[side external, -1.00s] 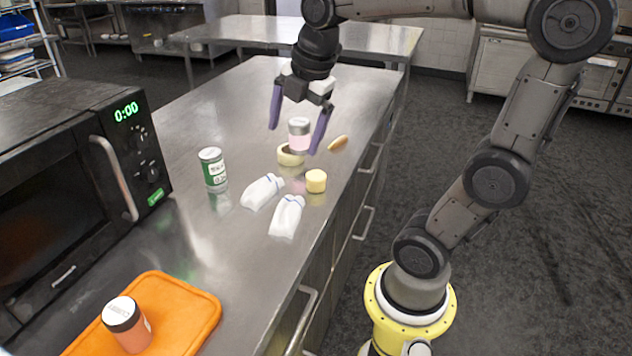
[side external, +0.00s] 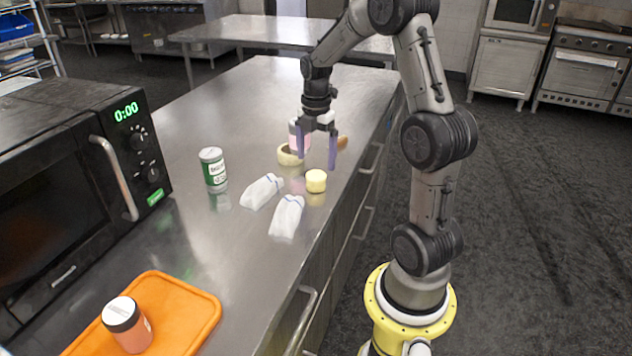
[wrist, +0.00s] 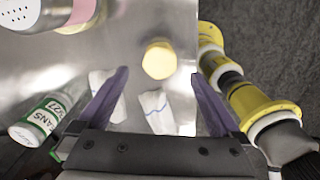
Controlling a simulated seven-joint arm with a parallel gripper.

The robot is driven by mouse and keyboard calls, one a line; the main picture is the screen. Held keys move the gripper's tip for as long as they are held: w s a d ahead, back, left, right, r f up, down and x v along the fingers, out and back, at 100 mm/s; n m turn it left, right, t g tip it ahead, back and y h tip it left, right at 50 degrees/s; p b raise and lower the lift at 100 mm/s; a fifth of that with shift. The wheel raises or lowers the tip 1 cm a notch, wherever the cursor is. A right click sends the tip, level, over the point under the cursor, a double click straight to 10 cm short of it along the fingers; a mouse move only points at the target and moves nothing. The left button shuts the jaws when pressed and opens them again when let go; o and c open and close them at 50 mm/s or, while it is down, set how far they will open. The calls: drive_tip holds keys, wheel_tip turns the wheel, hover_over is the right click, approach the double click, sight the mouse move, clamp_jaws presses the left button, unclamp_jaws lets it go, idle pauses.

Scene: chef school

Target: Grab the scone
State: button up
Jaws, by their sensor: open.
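A short, pale yellow round piece (side external: 316,181), which looks like the scone, sits on the steel counter. It also shows in the wrist view (wrist: 159,59), framed between and just beyond my fingertips. My gripper (side external: 318,164) is open and empty, with purple fingers pointing down, above and slightly behind the yellow piece. In the wrist view, my open fingers (wrist: 158,76) touch nothing that I can see. A golden-brown oval piece (side external: 342,143) lies behind my gripper, partly hidden by it; I cannot tell for sure what it is.
Two white packets (side external: 262,191) (side external: 287,216) lie in front of the yellow piece. A green-labelled can (side external: 213,169) is at left. The counter's right edge is near.

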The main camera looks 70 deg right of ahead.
sight(316, 175)
drive_tip(key=shift+f, duration=3.4)
drive_tip(key=shift+c, duration=0.3)
drive_tip(key=c, duration=1.3)
drive_tip(key=shift+c, duration=0.2)
drive_tip(key=shift+r, duration=0.15)
